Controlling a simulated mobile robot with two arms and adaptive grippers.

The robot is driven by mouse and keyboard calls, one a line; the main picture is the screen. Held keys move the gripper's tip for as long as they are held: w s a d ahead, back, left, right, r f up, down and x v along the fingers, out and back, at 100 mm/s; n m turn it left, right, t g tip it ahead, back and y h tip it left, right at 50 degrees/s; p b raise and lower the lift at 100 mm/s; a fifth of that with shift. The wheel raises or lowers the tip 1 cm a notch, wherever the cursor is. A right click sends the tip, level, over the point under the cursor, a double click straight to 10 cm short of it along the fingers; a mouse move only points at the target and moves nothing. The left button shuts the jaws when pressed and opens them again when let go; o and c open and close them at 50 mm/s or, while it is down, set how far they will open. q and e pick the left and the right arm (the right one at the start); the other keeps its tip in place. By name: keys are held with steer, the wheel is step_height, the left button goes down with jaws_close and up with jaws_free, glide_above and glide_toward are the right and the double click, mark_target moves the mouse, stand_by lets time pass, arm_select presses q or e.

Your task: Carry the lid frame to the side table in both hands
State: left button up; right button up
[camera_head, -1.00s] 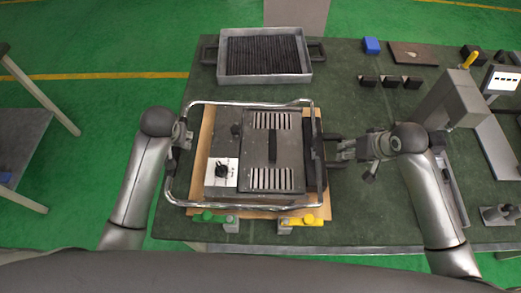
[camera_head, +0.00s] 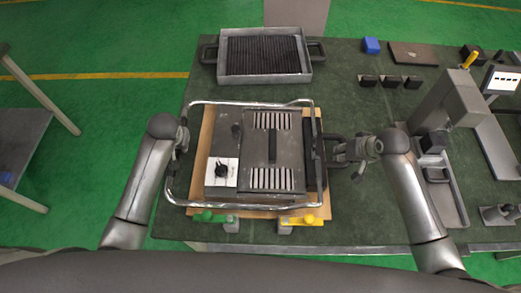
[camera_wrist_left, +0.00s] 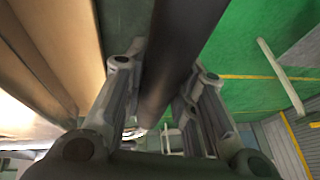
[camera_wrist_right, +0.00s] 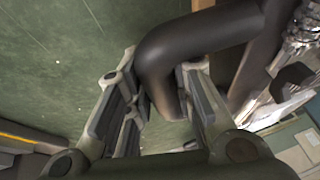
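The lid frame (camera_head: 247,205), a bright bent-tube frame, lies around a dark heating unit (camera_head: 272,148) with slotted vents on the bench. Its dark right handle (camera_wrist_right: 165,60) passes between the fingers of my right gripper (camera_wrist_right: 158,75), which look open around it. My right gripper (camera_head: 343,151) also shows at the frame's right side in the head view. My left gripper (camera_head: 182,138) is at the frame's left side. In the left wrist view a dark bar (camera_wrist_left: 180,50) runs between its fingers, which look open; contact is unclear. A table (camera_head: 25,130) stands at the left edge, partly cut off.
A grey tray with dark ribs (camera_head: 262,54) sits at the back of the green bench. Green (camera_head: 208,217) and yellow (camera_head: 300,219) clamps stand at the unit's front edge. Open green floor separates bench and left table.

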arm_select(q)
jaws_close()
arm_select(e)
jaws_close()
